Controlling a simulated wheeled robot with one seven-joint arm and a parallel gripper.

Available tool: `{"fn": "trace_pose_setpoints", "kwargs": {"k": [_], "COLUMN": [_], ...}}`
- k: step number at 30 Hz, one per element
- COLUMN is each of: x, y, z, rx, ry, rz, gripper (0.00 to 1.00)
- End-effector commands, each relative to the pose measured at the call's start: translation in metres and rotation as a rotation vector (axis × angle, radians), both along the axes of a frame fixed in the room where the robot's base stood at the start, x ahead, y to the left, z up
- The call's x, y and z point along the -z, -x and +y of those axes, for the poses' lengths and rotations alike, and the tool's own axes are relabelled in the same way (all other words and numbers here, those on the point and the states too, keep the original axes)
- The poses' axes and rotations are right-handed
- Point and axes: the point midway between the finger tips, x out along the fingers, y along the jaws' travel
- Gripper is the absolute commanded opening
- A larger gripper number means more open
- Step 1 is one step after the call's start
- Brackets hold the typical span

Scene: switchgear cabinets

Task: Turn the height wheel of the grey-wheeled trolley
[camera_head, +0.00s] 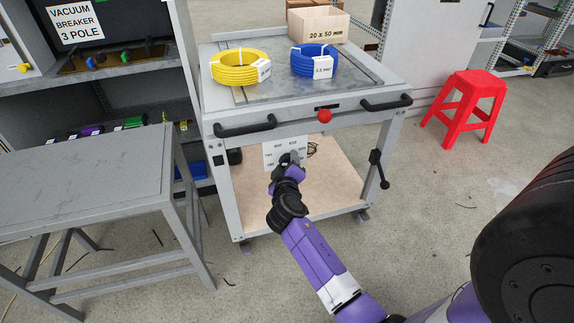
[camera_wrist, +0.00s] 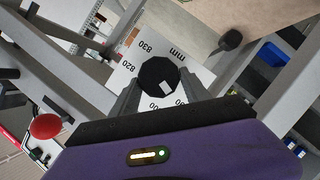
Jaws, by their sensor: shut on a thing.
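The trolley (camera_head: 395,130) is a light grey frame with a metal top and a wooden lower shelf. Its front carries a white scale plate (camera_head: 271,154), which in the wrist view (camera_wrist: 197,72) shows numbers such as 820 and 830 and "mm". A black many-sided height wheel (camera_wrist: 158,74) with a small white mark sits in the middle of that plate. My gripper (camera_head: 289,158) is at the plate, its fingers on either side of the wheel and shut on it. In the head view my gripper hides the wheel.
Yellow (camera_head: 240,67) and blue (camera_head: 314,60) cable coils and a box (camera_head: 318,24) lie on the trolley top. A red knob (camera_head: 324,116), black handles (camera_head: 245,127) and a black crank (camera_head: 378,168) are on its frame. A grey table (camera_head: 85,185) stands left; a red stool (camera_head: 467,105) stands right.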

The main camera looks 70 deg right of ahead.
Motion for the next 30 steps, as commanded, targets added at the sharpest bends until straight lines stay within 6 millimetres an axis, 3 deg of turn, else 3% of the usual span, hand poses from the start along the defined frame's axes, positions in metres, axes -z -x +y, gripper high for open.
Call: {"fn": "trace_pose_setpoints", "kwargs": {"k": [8, 9, 11, 22, 30], "x": [0.000, 0.000, 0.000, -0.001, -0.011], "y": [0.000, 0.000, 0.000, 0.001, 0.015], "z": [0.000, 0.000, 0.000, 0.003, 0.038], "rx": [0.000, 0.000, 0.000, -0.001, -0.004], "ry": [0.000, 0.000, 0.000, -0.001, -0.001], "rz": [0.000, 0.000, 0.000, 0.000, 0.000], "gripper": [0.14, 0.62, 0.74, 0.75, 0.75]}}
